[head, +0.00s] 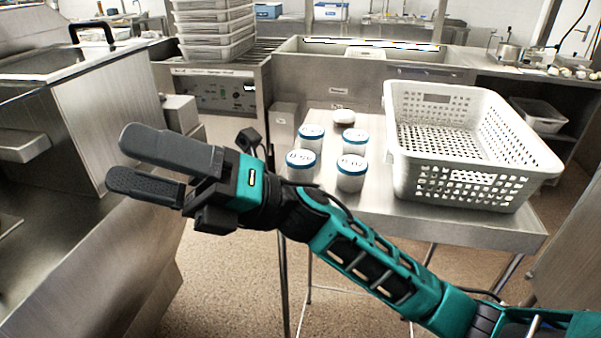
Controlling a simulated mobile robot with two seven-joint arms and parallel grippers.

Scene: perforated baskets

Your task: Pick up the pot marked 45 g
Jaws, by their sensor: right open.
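My right gripper (124,160) is open and empty, pointing left, away from the pots. Its arm crosses in front of the table. My left gripper is not in view.
A white perforated basket (455,180) stands on the table's right side and looks empty. A steel counter (45,235) stands at the left.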

